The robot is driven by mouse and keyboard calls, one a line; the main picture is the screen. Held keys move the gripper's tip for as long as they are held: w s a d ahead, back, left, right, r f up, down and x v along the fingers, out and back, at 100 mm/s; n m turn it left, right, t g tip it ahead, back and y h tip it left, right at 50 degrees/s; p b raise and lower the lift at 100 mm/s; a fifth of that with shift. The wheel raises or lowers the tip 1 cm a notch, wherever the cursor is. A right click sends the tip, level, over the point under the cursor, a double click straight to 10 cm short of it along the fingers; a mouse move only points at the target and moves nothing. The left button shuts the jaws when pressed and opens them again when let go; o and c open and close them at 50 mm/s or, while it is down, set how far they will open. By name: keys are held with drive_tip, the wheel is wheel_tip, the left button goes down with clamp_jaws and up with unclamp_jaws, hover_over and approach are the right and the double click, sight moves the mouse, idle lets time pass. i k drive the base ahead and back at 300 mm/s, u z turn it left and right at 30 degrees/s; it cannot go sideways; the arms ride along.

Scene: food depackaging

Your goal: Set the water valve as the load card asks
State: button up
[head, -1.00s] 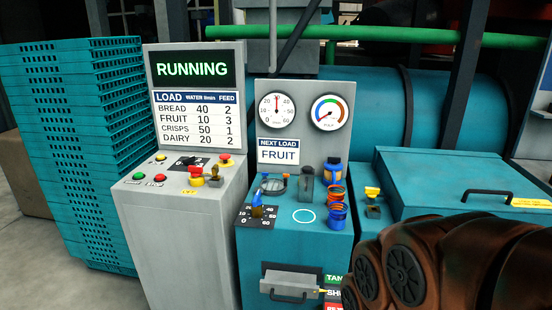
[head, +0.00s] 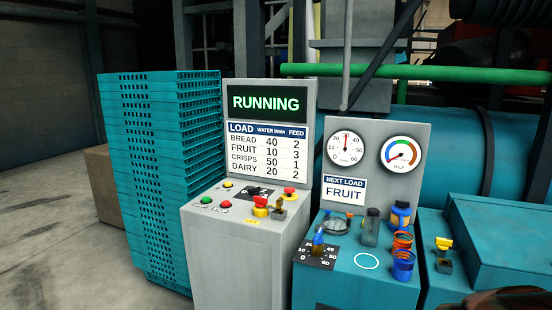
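The water valve (head: 318,240) has a blue handle over a black dial plate (head: 313,259) marked from 0 to 60, on the teal cabinet. The handle stands roughly toward the upper part of the scale; its exact setting is too small to tell. The load card (head: 344,190) reads NEXT LOAD FRUIT. The load table (head: 267,148) lists FRUIT with water 10 and feed 3. My gripper is not in view; only a brown part of my arm shows at the bottom right.
Stacked teal crates (head: 165,180) stand left; open floor lies further left.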

sight(317, 240)
drive_tip(key=k, duration=0.5)
drive_tip(key=u, duration=0.85)
drive_tip(key=i, duration=2)
drive_tip(key=z, duration=0.25)
